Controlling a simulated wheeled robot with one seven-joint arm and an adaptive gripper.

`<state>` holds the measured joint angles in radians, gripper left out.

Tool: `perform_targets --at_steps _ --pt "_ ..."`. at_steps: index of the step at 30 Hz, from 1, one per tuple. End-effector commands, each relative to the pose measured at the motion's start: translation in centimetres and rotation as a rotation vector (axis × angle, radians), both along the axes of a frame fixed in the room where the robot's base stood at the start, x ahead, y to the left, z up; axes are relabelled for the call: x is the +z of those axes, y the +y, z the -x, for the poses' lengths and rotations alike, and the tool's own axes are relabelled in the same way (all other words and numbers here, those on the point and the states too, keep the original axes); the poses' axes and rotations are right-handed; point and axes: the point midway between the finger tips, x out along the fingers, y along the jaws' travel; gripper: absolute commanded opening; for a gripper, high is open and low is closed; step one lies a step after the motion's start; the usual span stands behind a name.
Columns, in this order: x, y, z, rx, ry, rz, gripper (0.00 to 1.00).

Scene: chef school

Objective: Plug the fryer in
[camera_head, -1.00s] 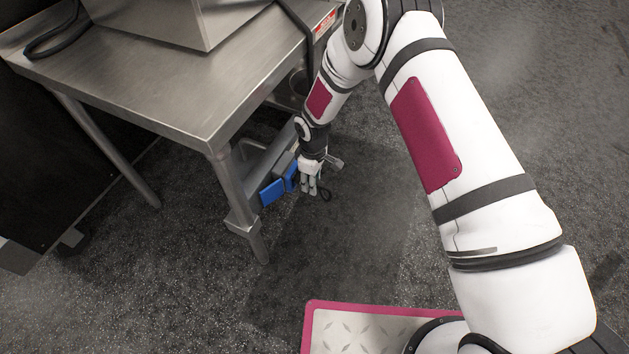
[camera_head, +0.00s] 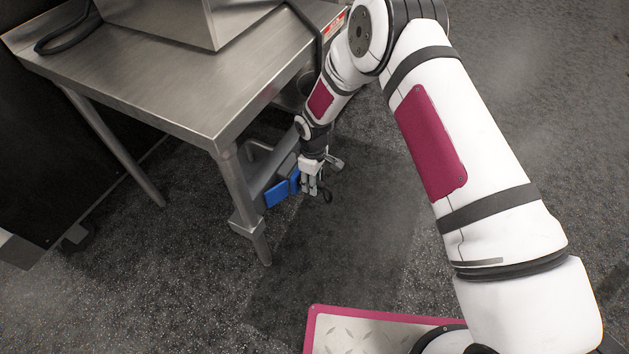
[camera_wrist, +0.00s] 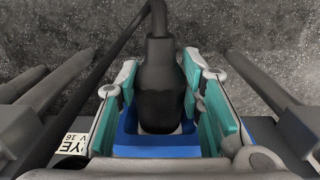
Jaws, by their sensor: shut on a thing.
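A black plug (camera_wrist: 162,85) with a black cord (camera_wrist: 157,15) sits between my gripper's teal pads (camera_wrist: 162,98) in the wrist view. My gripper is shut on it. The plug's lower end is inside the blue socket (camera_wrist: 128,125); how deep it sits is hidden. In the head view my gripper (camera_head: 313,185) is beside the blue socket housing (camera_head: 278,193), low by the table leg. The plug is hidden there behind my fingers. A metal appliance (camera_head: 190,25), apparently the fryer, stands on the steel table (camera_head: 185,95).
The table's front leg (camera_head: 247,200) is just left of my gripper. A grey rail (camera_head: 275,172) runs under the tabletop. A dark cable (camera_head: 312,32) hangs over the table's right edge. The dark floor (camera_head: 340,240) in front and to the right is clear.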

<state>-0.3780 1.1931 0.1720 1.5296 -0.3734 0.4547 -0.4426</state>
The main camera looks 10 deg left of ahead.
Motion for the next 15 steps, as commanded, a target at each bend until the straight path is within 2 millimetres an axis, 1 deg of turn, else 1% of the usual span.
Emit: perform_targets --at_steps 10,11,12,14,15 --pt "0.02 0.2 -0.08 -0.002 -0.003 -0.005 0.07" --pt "0.03 0.21 -0.09 -0.002 -0.004 -0.005 0.37" --pt "0.03 0.23 -0.08 -0.002 -0.003 -0.005 0.46" --pt "0.03 0.21 -0.07 -0.001 -0.003 -0.005 0.58" --pt "0.02 0.2 -0.07 -0.001 -0.003 -0.004 0.58"
